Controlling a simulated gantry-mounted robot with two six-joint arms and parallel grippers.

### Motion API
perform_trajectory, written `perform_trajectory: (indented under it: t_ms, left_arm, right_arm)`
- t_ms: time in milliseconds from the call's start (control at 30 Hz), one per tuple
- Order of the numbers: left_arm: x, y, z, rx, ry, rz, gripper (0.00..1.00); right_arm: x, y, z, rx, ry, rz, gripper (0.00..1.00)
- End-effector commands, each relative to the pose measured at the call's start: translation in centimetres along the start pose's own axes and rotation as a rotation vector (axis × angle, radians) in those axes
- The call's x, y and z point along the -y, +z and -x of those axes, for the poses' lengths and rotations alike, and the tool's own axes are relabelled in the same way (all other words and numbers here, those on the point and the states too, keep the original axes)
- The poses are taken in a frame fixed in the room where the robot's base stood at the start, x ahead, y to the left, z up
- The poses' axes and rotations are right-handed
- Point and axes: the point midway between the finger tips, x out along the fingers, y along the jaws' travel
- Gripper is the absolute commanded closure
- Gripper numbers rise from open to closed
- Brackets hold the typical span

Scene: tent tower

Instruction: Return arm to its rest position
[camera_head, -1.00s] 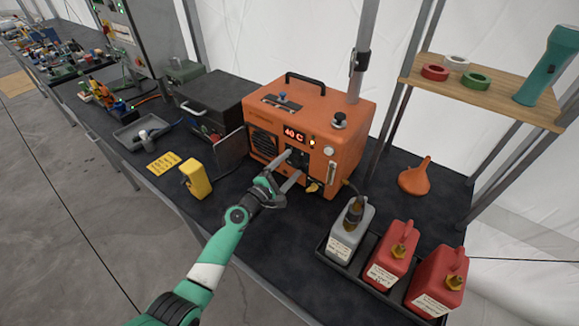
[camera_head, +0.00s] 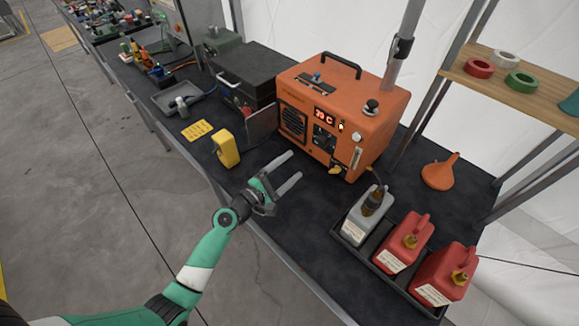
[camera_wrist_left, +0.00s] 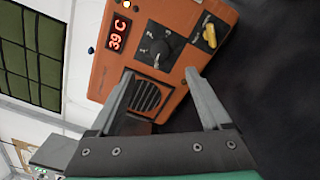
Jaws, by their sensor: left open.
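My left gripper (camera_head: 287,172) is open and empty above the front part of the dark table, short of the orange heater box. Its two grey fingers also show in the left wrist view (camera_wrist_left: 163,85), spread apart with the orange box beyond them. The orange box (camera_head: 345,95) stands on the table with a lit red display that reads about 39 C in the left wrist view. A dark knob (camera_wrist_left: 155,50) and a yellow valve lever (camera_wrist_left: 208,32) are on its front face. My right gripper is not in view.
A yellow object (camera_head: 227,148) stands left of my gripper. A dark tray (camera_head: 383,268) holds one grey can (camera_head: 360,222) and two red cans on the right. An orange funnel (camera_head: 440,174) lies behind them. A wooden shelf (camera_head: 510,90) is at upper right.

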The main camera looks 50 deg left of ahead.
Motion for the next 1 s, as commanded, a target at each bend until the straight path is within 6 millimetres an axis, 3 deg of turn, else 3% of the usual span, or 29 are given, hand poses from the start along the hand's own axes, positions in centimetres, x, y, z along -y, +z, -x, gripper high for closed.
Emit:
perform_trajectory:
  t_ms: [433,567,667,800,900,1000]
  left_arm:
    - [0.1,0.1,-0.1,0.002,-0.002,0.000,0.19]
    - [-0.3,3.0,-1.5,0.061,0.000,-0.011,0.19]
    - [-3.1,8.1,-3.7,0.165,0.049,-0.044,0.19]
    - [-9.7,18.4,-5.3,0.340,0.179,-0.187,0.19]
    - [-14.6,26.0,-4.7,0.443,0.300,-0.363,0.19]
    - [-19.4,33.2,-2.4,0.505,0.457,-0.586,0.19]
  right_arm:
    - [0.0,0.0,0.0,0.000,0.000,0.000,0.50]
    - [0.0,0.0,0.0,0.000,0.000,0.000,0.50]
    - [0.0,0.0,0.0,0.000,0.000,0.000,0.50]
    - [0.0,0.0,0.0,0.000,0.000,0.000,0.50]
    - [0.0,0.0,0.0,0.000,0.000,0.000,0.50]
    - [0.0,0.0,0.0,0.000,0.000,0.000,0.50]
